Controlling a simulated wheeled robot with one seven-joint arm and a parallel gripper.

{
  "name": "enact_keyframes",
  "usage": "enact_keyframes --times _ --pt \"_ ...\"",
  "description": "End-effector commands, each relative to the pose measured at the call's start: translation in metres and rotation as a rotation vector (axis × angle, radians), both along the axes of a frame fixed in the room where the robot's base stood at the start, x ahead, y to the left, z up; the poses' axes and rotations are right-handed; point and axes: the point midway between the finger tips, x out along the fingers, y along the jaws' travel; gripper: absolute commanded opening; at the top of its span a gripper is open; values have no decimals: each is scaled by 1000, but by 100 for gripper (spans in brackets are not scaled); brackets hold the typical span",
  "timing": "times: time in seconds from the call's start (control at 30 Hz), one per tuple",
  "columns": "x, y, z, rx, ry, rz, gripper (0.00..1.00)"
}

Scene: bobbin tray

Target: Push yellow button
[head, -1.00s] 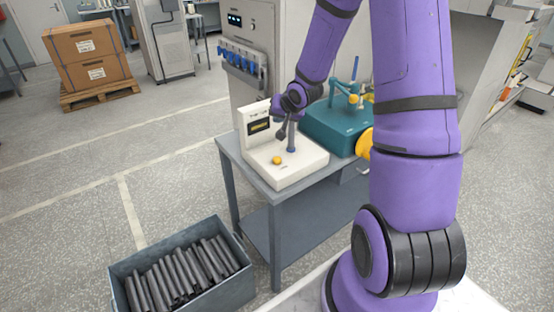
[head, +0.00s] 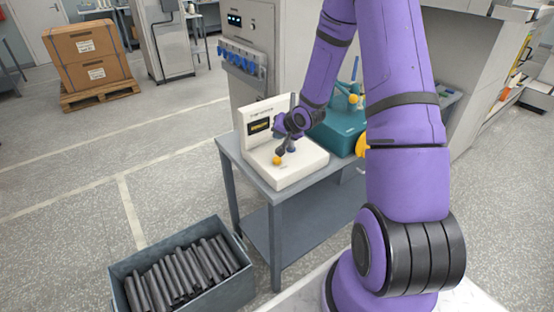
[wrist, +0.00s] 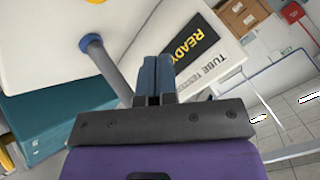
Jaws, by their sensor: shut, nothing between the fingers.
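The yellow button (head: 277,160) sits on the flat base of a white tube tester (head: 300,171), near its front left. In the wrist view, the button (wrist: 96,1) is cut off by the top edge. My gripper (head: 281,155) is shut and empty, its fingertips just above and beside the button in the head view; I cannot tell whether they touch it. In the wrist view the shut fingers (wrist: 155,75) point toward the tester, beside its grey post with a blue collar (wrist: 91,42). The tester's display (wrist: 193,44) reads READY.
The tester stands on a grey table (head: 261,182) beside a teal machine (head: 340,132). A grey bin (head: 245,278) of dark tubes is on the floor in front. A tall grey cabinet (head: 262,30) stands behind.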

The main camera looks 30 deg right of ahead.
Motion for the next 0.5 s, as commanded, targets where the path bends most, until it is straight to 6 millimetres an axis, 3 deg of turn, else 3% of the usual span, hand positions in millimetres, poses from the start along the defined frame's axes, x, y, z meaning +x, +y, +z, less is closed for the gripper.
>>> enact_keyframes --times 0.3,0.5 --pt "-1 0 -42 1 3 -1 0" --pt "0 0 -60 0 1 -1 0"
